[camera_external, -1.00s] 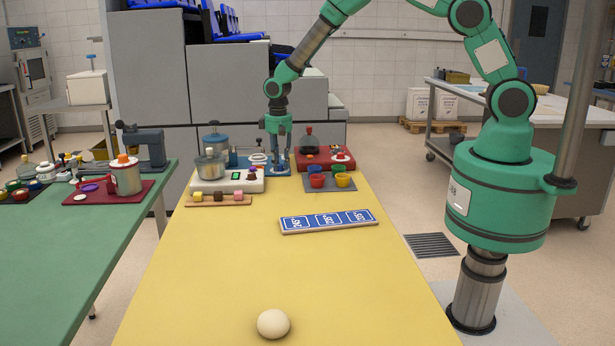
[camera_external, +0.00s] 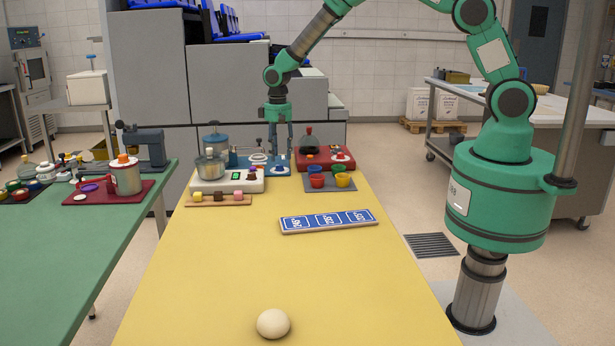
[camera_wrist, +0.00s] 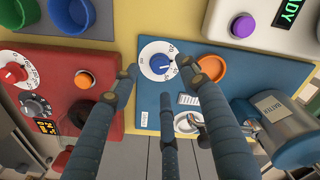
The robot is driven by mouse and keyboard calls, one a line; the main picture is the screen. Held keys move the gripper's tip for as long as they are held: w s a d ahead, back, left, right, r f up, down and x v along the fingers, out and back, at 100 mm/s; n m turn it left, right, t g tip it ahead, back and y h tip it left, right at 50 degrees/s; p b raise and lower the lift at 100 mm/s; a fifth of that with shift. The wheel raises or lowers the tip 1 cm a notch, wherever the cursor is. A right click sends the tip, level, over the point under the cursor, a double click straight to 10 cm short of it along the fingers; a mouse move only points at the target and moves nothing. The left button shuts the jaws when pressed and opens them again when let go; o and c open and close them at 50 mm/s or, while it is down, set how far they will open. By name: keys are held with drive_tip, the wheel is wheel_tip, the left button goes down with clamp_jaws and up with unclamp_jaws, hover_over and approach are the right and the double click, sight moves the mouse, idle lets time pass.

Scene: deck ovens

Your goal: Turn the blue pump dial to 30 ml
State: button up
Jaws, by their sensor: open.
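The blue pump board (camera_wrist: 146,103) is in the middle of the wrist view. It bears a white dial (camera_wrist: 146,50) with a small blue knob (camera_wrist: 157,64); its marks are too small for me to read the setting. My gripper (camera_wrist: 160,75) is open, its fingers spread around the dial, one each side and one below. No finger clearly touches the knob. In the external view my gripper (camera_external: 280,154) points straight down over the blue board (camera_external: 243,163) at the table's far end, and the dial is hard to make out there.
A red board (camera_wrist: 95,62) with knobs lies left. The yellow table (camera_external: 250,260) is mostly clear, with a dough ball (camera_external: 273,323) and blue sign (camera_external: 328,221).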

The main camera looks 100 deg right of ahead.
sight(280, 165)
wheel_tip(280, 165, up, 8)
idle(0.4)
drive_tip(key=shift+f, duration=0.1)
idle(0.4)
drive_tip(key=s+a+r+n+t, duration=0.1)
drive_tip(key=s+a+r, duration=0.3)
drive_tip(key=a+r, duration=0.4)
drive_tip(key=s+a+r+n+t, duration=0.15)
drive_tip(key=s+a+r, duration=0.35)
drive_tip(key=r, duration=0.5)
drive_tip(key=s+a+r+n, duration=0.1)
drive_tip(key=s+a+r, duration=0.3)
drive_tip(key=a+r, duration=0.4)
drive_tip(key=s+a+r+n+t, duration=0.1)
drive_tip(key=s+a, duration=0.5)
drive_tip(key=s, duration=0.6)
drive_tip(key=s+a+r+n+t, duration=0.2)
drive_tip(key=s+a+r, duration=0.3)
drive_tip(key=s, duration=0.8)
drive_tip(key=shift+s+a+n, duration=0.25)
drive_tip(key=shift+a+n, duration=0.35)
drive_tip(key=shift+n, duration=0.15)
